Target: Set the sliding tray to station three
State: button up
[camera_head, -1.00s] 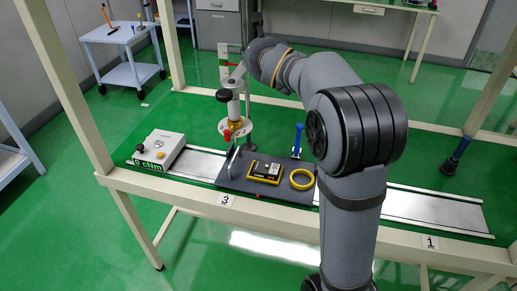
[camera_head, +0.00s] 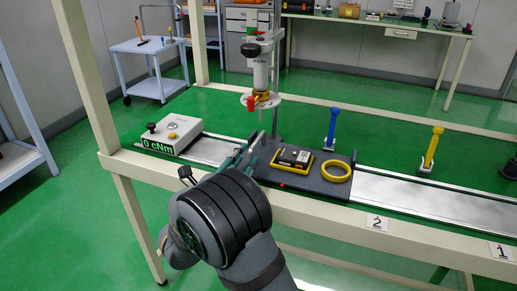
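The sliding tray (camera_head: 268,173) is a dark grey plate on the silver rail (camera_head: 420,198), just right of the press column. It carries a yellow and black meter (camera_head: 293,157) and a yellow ring (camera_head: 336,171). A thin upright handle (camera_head: 257,143) stands at its left end. My gripper (camera_head: 240,156) is at the tray's left side, close to the handle, mostly hidden behind my arm; whether it touches is unclear. Label 2 (camera_head: 377,223) lies right of the tray's right edge, and label 1 (camera_head: 502,250) is further right. Label 3 is not visible, with my arm in front of that stretch.
A press with a red knob (camera_head: 262,75) stands behind the tray's left end. A grey box reading 0 cNm (camera_head: 172,135) sits at the rail's left end. Blue (camera_head: 332,128) and yellow (camera_head: 431,152) posts stand behind the rail. The rail right of the tray is bare.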

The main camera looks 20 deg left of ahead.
aim_at(262, 133)
jog(key=w, duration=0.3)
jog(key=w+p, duration=0.1)
jog(key=w, duration=0.2)
jog(key=w+d, duration=0.1)
jog(key=w, duration=0.3)
jog(key=shift+w+p, duration=0.1)
jog(key=shift+p, duration=0.25)
jog(key=shift+c, duration=1.2)
jog(key=c, duration=0.4)
grip_shut()
